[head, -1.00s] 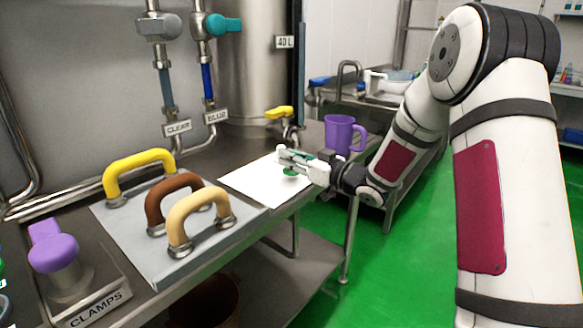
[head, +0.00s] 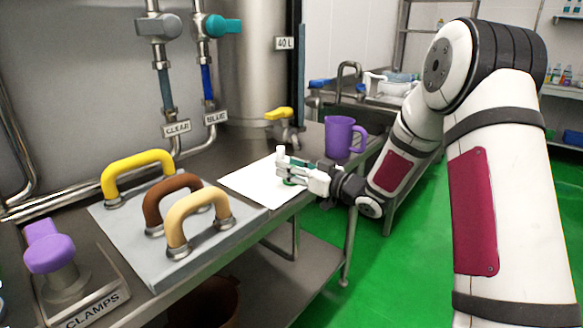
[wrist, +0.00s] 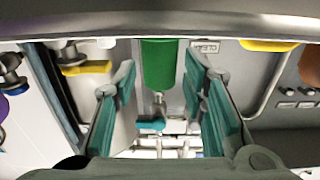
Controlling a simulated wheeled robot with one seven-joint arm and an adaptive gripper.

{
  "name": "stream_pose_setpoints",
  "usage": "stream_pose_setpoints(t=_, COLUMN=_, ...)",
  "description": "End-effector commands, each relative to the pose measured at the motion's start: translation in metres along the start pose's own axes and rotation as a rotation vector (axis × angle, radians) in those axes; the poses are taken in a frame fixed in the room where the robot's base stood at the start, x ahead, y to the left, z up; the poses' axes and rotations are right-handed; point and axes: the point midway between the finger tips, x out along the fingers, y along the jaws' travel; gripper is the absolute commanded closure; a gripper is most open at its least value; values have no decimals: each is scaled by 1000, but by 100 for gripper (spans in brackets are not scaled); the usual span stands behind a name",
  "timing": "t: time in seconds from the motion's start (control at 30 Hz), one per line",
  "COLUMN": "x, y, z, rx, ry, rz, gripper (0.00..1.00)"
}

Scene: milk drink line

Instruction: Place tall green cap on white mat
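The tall green cap (wrist: 159,64) shows between the two fingers in the wrist view, with a visible gap on each side. In the head view only a small green part (head: 289,182) shows, low at the white mat (head: 244,180), with my gripper in front of the rest. The cap looks upright and appears to stand on the mat. My gripper (head: 284,167) is open, low over the mat's right part, with its fingers (wrist: 160,75) on either side of the cap.
A purple mug (head: 339,137) stands behind the gripper. A yellow-levered tap (head: 279,114) is behind the mat. Yellow, brown and tan handles (head: 186,215) stand on a grey plate left of the mat. A purple-topped clamp (head: 52,253) is at front left. The mat's left part is clear.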

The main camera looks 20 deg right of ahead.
Motion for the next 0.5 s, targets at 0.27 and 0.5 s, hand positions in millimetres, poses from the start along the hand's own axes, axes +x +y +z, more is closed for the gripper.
stream_pose_setpoints(t=0.27, x=-44, y=2, z=-1, rx=0, ry=-2, rz=5, gripper=61)
stream_pose_setpoints(t=0.5, x=-91, y=1, z=-2, rx=0, ry=0, rz=3, gripper=61)
